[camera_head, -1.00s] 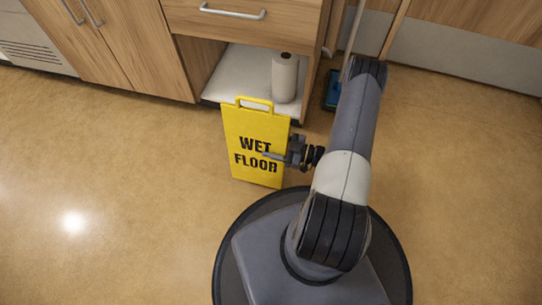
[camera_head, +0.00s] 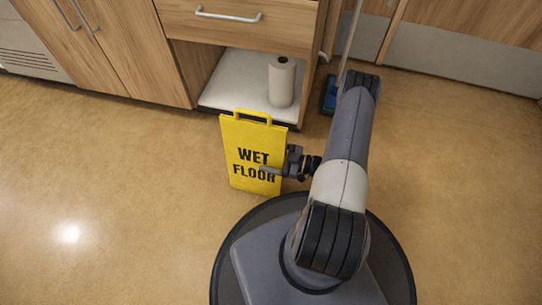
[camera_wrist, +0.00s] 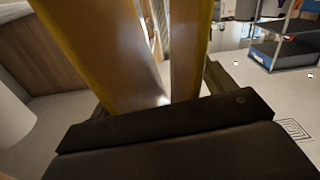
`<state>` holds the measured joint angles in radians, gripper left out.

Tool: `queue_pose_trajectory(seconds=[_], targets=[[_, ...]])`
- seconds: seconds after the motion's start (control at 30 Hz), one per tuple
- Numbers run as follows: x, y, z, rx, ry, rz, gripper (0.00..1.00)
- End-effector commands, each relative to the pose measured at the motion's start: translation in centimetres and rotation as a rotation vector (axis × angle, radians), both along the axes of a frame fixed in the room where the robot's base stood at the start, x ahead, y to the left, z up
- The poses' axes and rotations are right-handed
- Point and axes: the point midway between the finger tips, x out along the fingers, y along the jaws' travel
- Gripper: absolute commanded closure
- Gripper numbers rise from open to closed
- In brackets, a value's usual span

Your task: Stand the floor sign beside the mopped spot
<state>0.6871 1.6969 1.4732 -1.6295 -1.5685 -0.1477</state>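The yellow floor sign (camera_head: 255,140), with "WET FLOOR" in black and a handle on top, stands upright in front of the cabinet in the head view. My gripper (camera_head: 279,167) is at its right edge, with one finger across the front face and the other hidden behind. In the wrist view the two panels of the sign (camera_wrist: 110,45) rise between the fingers of my gripper (camera_wrist: 160,98), which is shut on them. I cannot tell whether the sign's foot touches the floor. A bright shiny patch (camera_head: 68,232) shows on the floor at left; whether it is the mopped spot is unclear.
Wooden cabinets (camera_head: 130,55) line the back, with a paper roll (camera_head: 282,82) on the low white shelf (camera_head: 235,85). A mop with a blue head (camera_head: 329,95) stands right of it, partly behind my arm. The floor at left and right is clear.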

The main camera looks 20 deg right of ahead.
Motion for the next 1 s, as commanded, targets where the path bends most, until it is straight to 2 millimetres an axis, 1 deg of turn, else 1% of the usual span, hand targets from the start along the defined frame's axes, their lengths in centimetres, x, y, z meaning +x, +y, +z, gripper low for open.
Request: queue_pose_trajectory(seconds=[0.17, 0.3, 0.47, 0.8, 1.0], targets=[[0.0, 0.0, 0.0, 0.000, 0.000, 0.000, 0.22], [0.0, -0.1, 0.5, 0.000, 0.000, -0.001, 0.22], [-1.2, -1.9, 0.5, -0.001, -0.001, -0.006, 0.22], [-5.0, -7.0, 0.5, 0.000, -0.001, -0.006, 0.22], [-6.5, -9.0, 0.3, -0.001, 0.000, -0.002, 0.22]])
